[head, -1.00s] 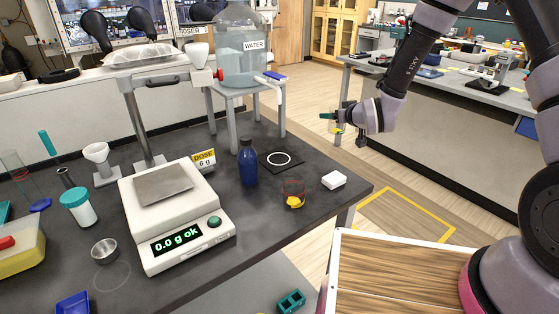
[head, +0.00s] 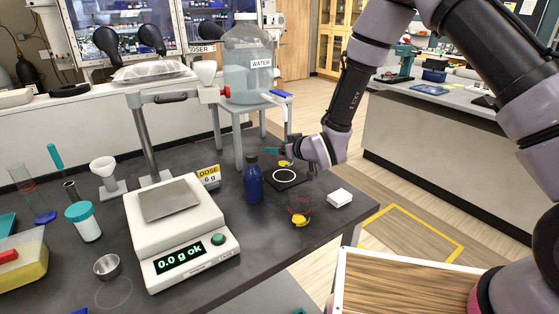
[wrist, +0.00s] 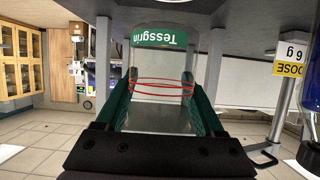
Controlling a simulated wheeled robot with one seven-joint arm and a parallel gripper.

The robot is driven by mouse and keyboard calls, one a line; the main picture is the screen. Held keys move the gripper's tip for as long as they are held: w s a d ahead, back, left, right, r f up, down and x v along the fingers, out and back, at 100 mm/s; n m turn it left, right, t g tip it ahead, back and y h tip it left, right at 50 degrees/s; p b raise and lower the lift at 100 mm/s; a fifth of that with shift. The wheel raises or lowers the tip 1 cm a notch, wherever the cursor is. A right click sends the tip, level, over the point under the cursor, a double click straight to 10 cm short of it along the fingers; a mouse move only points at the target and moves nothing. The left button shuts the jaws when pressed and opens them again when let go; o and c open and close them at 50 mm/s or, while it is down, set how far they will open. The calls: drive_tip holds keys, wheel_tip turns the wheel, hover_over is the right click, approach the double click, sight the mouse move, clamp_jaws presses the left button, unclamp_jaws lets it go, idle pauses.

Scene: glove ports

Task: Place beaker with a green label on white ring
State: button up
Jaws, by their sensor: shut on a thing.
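My gripper (head: 288,153) is shut on the beaker with a green label (wrist: 160,38). The wrist view, which is upside down, shows the clear beaker between the green fingers, with red bands around it. In the head view the beaker is small and partly hidden by my gripper. My gripper and the beaker appear just above and behind the ring. I cannot tell the exact height of the gap.
A blue bottle (head: 253,181) stands just left of the mat. A beaker with a yellow label (head: 299,214) and a white block (head: 340,197) are in front. The water tank (head: 247,68) on its stool (head: 238,145) is behind. The scale (head: 180,230) stands left.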

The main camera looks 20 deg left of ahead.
sight(279, 159)
drive_tip(key=shift+f, duration=1.95)
drive_tip(key=shift+f, duration=0.1)
drive_tip(key=shift+f, duration=0.1)
drive_tip(key=o, duration=1.4)
